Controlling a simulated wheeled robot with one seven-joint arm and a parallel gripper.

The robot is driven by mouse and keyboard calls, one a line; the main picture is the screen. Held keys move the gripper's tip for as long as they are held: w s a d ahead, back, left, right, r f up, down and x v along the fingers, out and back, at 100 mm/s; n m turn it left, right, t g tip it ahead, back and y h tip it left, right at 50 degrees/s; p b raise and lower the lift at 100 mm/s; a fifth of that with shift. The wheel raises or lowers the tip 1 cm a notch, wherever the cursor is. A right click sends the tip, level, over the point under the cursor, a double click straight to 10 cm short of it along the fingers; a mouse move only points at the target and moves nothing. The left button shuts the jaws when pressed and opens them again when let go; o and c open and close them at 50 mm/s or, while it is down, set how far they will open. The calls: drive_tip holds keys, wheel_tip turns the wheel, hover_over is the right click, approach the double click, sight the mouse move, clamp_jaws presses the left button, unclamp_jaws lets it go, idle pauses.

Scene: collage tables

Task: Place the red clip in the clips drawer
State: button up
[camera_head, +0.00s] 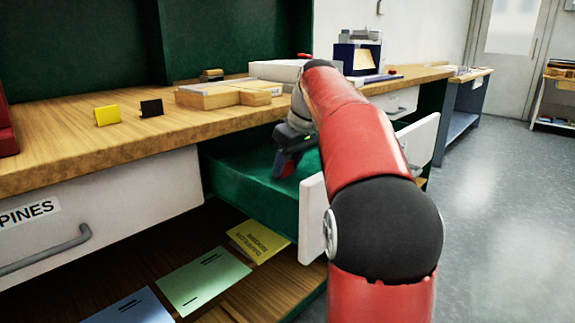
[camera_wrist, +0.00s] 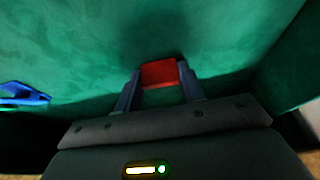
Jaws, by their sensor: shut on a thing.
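The red clip (camera_wrist: 159,73) is between the two fingertips of my gripper (camera_wrist: 161,80) in the wrist view. The gripper is shut on it. In the head view my gripper (camera_head: 286,164) points down inside an open drawer with a green lining (camera_head: 232,177). A bit of red shows at its fingertips there. The drawer's white front (camera_head: 312,215) is partly hidden behind my red arm. In the wrist view the green drawer floor (camera_wrist: 90,50) lies beyond the clip; I cannot tell whether the clip touches it. A blue item (camera_wrist: 28,95) lies at the left.
The wooden tabletop (camera_head: 80,150) above holds a yellow card (camera_head: 107,115), a black card (camera_head: 151,107) and a wooden box (camera_head: 222,95). A closed drawer labelled PINES (camera_head: 100,215) is at left. Papers, including a green sheet (camera_head: 203,281), lie on the shelf below.

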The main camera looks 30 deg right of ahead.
drive_tip(key=shift+f, duration=0.15)
drive_tip(key=o, duration=0.9)
drive_tip(key=shift+o, duration=0.2)
drive_tip(key=p+v, duration=0.3)
drive_tip(key=v, duration=0.9)
drive_tip(key=shift+r+p, duration=0.25)
drive_tip(key=shift+p, duration=0.1)
